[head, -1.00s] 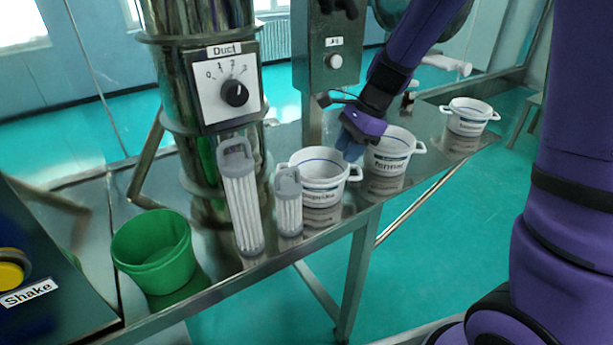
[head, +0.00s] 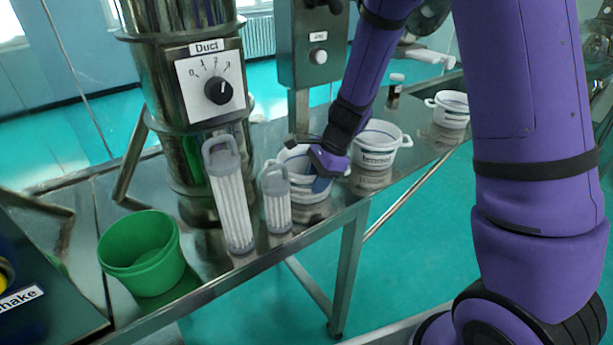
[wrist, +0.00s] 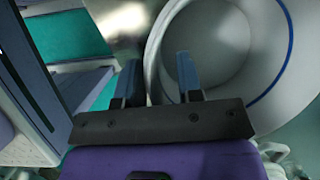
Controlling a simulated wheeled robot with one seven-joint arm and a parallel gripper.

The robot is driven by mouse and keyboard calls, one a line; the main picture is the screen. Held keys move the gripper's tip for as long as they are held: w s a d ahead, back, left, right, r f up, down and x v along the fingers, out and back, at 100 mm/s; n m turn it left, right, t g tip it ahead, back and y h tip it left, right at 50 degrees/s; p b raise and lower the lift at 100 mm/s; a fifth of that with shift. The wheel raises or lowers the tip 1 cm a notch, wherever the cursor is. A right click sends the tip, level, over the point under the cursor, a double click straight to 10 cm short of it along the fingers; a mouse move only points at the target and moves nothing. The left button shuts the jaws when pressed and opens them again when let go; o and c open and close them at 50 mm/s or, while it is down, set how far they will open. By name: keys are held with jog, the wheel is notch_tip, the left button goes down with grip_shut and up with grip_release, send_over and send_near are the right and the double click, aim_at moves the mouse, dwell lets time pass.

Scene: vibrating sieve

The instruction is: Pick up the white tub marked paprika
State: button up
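The nearest white tub (head: 303,193) stands on the steel bench, just right of two grey ribbed cylinders. A partly readable label that looks like paprika showed on it earlier; now I cannot read it. My gripper (head: 320,183) is low at the tub's right side. In the wrist view, my two blue fingers (wrist: 158,76) are apart, with the white tub's (wrist: 264,108) near wall seeming to lie between them. One finger shows over the tub's inside, the other outside. I cannot tell whether they touch the wall.
A second white tub (head: 377,145) stands close behind to the right, and a third (head: 450,108) farther right. The ribbed cylinders (head: 230,195) stand close on the left. A green bucket (head: 145,255) is at the bench's left. A control box (head: 316,50) and metal duct (head: 180,60) rise behind.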

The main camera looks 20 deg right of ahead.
jog(key=shift+c, duration=0.5)
grip_shut()
